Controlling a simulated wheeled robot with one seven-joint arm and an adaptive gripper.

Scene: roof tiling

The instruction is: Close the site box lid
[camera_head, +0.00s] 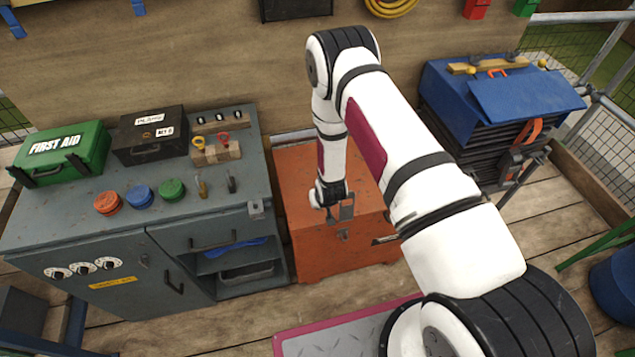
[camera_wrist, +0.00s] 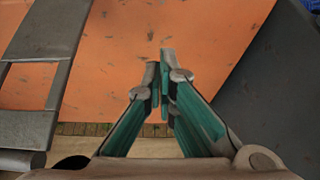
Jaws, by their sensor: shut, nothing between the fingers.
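The orange site box (camera_head: 309,246) stands on the plank floor in the middle of the head view, right of the grey workbench. Its lid (camera_head: 299,170) looks down and flat across the top, with no gap that I can make out. My arm covers part of the lid and the right side. A small latch (camera_head: 342,236) shows on the front. My gripper (camera_head: 345,212) points down near the box's upper front edge. In the wrist view my gripper (camera_wrist: 161,80) has its fingertips together and empty, over an orange surface (camera_wrist: 135,60). I cannot tell whether it touches.
The grey workbench (camera_head: 110,225) stands close on the left, with a green first aid case (camera_head: 62,152) and a black case (camera_head: 150,136). A blue-topped stack (camera_head: 500,95) is at the right. A grey slab with a pink edge (camera_head: 335,325) lies in front.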

